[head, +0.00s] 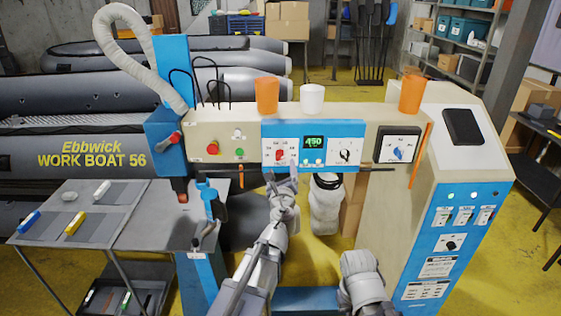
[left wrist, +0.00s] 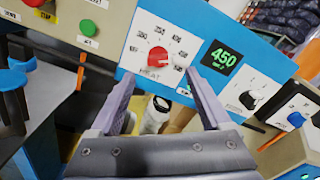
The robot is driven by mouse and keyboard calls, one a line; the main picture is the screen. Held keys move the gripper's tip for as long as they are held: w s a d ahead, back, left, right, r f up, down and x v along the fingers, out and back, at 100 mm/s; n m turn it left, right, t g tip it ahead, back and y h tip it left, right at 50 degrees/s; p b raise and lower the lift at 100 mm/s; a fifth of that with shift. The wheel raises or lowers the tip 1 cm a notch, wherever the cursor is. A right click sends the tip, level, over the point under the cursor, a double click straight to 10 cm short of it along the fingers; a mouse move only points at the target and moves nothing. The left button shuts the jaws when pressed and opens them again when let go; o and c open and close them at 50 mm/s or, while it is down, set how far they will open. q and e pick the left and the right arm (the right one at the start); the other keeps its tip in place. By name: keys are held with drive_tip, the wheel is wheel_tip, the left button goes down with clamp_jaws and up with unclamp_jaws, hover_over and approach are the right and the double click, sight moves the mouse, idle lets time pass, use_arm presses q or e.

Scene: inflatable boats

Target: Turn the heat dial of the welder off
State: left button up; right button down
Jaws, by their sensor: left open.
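The heat dial is a red knob (head: 280,155) on a white plate in the blue section of the welder's panel (head: 314,146). In the left wrist view the red heat dial (left wrist: 157,54) sits above the word HEAT, with number labels around it. The green display (head: 315,141) reads 450. My left gripper (head: 282,180) is open just below and in front of the dial. In the left wrist view its fingers (left wrist: 160,78) point up at the dial from either side, with nothing between them.
A second knob (head: 345,154) is right of the display, and a blue knob (head: 398,153) is farther right. Red (head: 212,149) and green (head: 239,152) buttons are on the left. Cups stand on top of the panel. A work table (head: 150,225) stands at left.

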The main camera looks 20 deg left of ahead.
sight(281, 158)
use_arm(q)
drive_tip(key=x, duration=0.6)
drive_tip(key=shift+w+a, duration=0.15)
drive_tip(key=shift+w, duration=0.15)
clamp_jaws()
idle(0.4)
